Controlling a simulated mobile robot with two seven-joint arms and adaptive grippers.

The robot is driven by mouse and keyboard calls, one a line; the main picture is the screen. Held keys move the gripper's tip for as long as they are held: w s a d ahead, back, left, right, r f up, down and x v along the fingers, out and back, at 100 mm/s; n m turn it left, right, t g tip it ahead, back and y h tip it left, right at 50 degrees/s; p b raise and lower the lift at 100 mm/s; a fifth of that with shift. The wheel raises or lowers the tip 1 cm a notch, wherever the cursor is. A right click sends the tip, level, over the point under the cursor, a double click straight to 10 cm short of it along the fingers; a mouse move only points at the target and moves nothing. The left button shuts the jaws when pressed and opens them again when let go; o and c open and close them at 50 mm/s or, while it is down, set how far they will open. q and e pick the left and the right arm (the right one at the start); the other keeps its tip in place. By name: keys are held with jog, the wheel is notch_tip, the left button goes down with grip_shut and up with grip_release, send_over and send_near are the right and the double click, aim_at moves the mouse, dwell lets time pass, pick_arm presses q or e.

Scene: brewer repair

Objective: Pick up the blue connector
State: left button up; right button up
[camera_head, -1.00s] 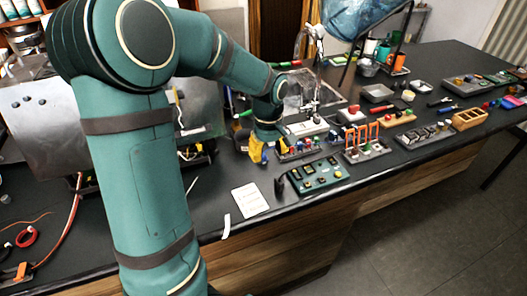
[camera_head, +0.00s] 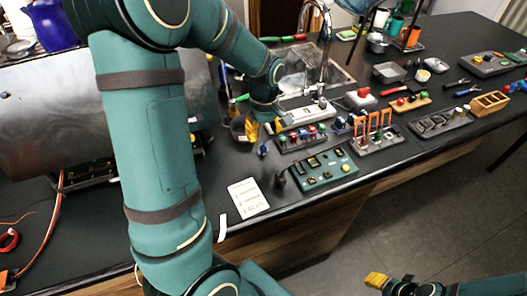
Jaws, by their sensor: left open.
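My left gripper (camera_head: 254,130) hangs low over the bench at the left end of a small rack (camera_head: 301,139) of coloured connectors. Its yellow fingertips are apart, with nothing seen between them. A small blue piece (camera_head: 263,150), likely the blue connector, is just in front of the fingertips, apart from them. Another blue part (camera_head: 341,124) shows behind the rack's right end. These parts are too small to tell their exact shape. My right gripper (camera_head: 377,281) shows only as a yellow tip at the lower right, over the floor; its jaw opening is unclear.
A green panel (camera_head: 324,170) and a white note card (camera_head: 248,198) lie in front of the rack. A stand with orange uprights (camera_head: 376,134) is to its right. A large metal housing (camera_head: 60,110) is at left. Bare bench (camera_head: 225,165) lies near the card.

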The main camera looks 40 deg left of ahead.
aim_at(263, 146)
pick_arm(q)
jog(key=shift+a+f+b, duration=0.1)
jog(key=shift+f+b, duration=0.5)
jog(key=shift+f, duration=2.95)
grip_shut()
